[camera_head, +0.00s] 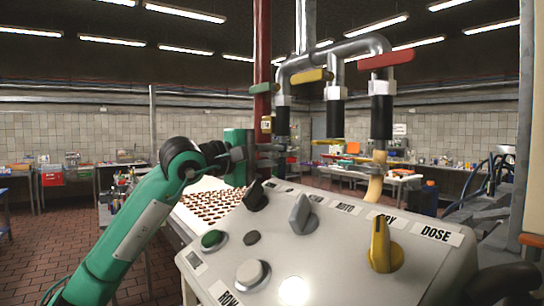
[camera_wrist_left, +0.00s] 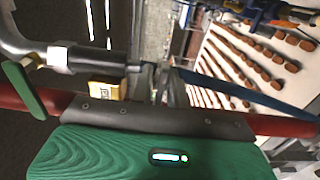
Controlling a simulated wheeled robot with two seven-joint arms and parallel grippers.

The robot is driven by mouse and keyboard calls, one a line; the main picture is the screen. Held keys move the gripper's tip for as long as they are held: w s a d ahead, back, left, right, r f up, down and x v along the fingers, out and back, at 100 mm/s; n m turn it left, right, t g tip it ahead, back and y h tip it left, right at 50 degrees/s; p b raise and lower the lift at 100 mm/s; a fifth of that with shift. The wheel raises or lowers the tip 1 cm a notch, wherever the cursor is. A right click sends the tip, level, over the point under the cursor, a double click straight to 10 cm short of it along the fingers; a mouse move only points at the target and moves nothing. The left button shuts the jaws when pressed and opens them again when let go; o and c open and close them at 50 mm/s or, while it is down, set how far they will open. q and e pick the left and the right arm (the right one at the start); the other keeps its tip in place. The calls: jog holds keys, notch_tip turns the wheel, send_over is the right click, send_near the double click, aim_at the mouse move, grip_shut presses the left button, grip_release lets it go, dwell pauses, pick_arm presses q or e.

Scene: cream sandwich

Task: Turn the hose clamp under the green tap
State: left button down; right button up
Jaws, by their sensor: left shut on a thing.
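The green tap (camera_head: 264,88) sits on the left pipe outlet, and its handle shows at the left of the left wrist view (camera_wrist_left: 24,90). A black hose (camera_head: 283,120) hangs below it. My left gripper (camera_head: 262,153) reaches in from the left at the lower end of this hose. Its fingers (camera_wrist_left: 168,85) are closed on the small metal hose clamp, which they mostly hide, so its angle is unclear. My right gripper is not in view.
Yellow (camera_head: 312,76) and red (camera_head: 387,60) taps stand to the right on the same pipework. A control panel with knobs (camera_head: 330,255) fills the front. A tray of brown biscuits (camera_head: 190,222) lies behind it.

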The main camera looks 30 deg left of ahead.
pick_arm(q)
jog(key=c, duration=1.6)
grip_release()
jog(key=shift+o, duration=0.2)
